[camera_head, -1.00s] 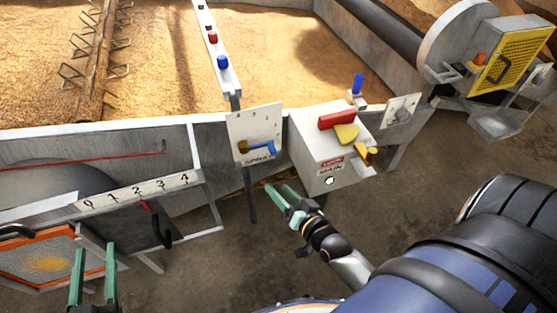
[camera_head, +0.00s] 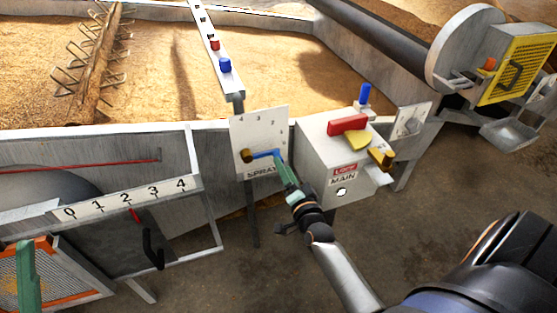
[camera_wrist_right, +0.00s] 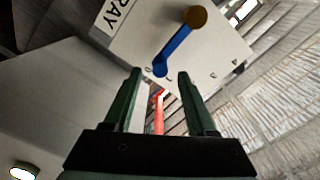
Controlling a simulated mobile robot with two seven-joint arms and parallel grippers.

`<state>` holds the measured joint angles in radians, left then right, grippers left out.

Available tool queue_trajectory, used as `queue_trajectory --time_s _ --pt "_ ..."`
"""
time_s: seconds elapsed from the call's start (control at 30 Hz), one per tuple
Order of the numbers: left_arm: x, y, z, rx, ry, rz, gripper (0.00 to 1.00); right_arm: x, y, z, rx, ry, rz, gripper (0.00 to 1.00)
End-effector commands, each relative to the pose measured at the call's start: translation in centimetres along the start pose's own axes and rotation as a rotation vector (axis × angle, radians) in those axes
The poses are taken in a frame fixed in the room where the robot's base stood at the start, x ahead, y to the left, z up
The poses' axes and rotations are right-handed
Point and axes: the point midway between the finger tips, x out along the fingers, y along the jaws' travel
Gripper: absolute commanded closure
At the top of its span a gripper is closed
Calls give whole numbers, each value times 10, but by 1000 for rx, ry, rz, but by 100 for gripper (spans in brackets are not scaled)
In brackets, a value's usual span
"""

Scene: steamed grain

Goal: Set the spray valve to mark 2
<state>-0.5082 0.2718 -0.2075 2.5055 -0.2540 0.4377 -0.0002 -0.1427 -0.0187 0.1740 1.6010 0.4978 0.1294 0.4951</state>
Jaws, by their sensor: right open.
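The spray valve is a white panel (camera_head: 245,130) marked SPRAY with numbers along its top, a brass hub (camera_head: 247,156) and a blue lever (camera_head: 263,154) pointing right, roughly level. My right gripper (camera_head: 279,158) is at the lever's free end. In the right wrist view the open fingers (camera_wrist_right: 160,72) stand on either side of the blue lever's tip (camera_wrist_right: 160,68), with gaps on both sides; the brass hub (camera_wrist_right: 196,17) lies beyond. Whether a finger touches the lever is unclear. One finger of my left gripper (camera_head: 27,275) shows at the lower left edge.
Right of the panel stands a white MAIN box (camera_head: 320,165) with a red block (camera_head: 347,124) and yellow handles. A 0–4 scale (camera_head: 125,200) with a black handle (camera_head: 152,248) is at left. A grain bed (camera_head: 270,90) lies behind.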

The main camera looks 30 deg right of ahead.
Motion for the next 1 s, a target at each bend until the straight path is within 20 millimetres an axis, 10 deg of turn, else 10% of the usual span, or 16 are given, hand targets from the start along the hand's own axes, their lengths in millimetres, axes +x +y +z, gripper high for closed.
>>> queue_trajectory --time_s 0.3,0.73,1.0 --pt "-8 6 5 -14 14 3 50 44 1 0 -1 0 -1 43" --pt "-9 6 6 -20 11 2 50 52 0 0 -2 -1 0 43" --pt "-9 6 6 -20 11 3 50 52 0 0 -2 -1 0 74"
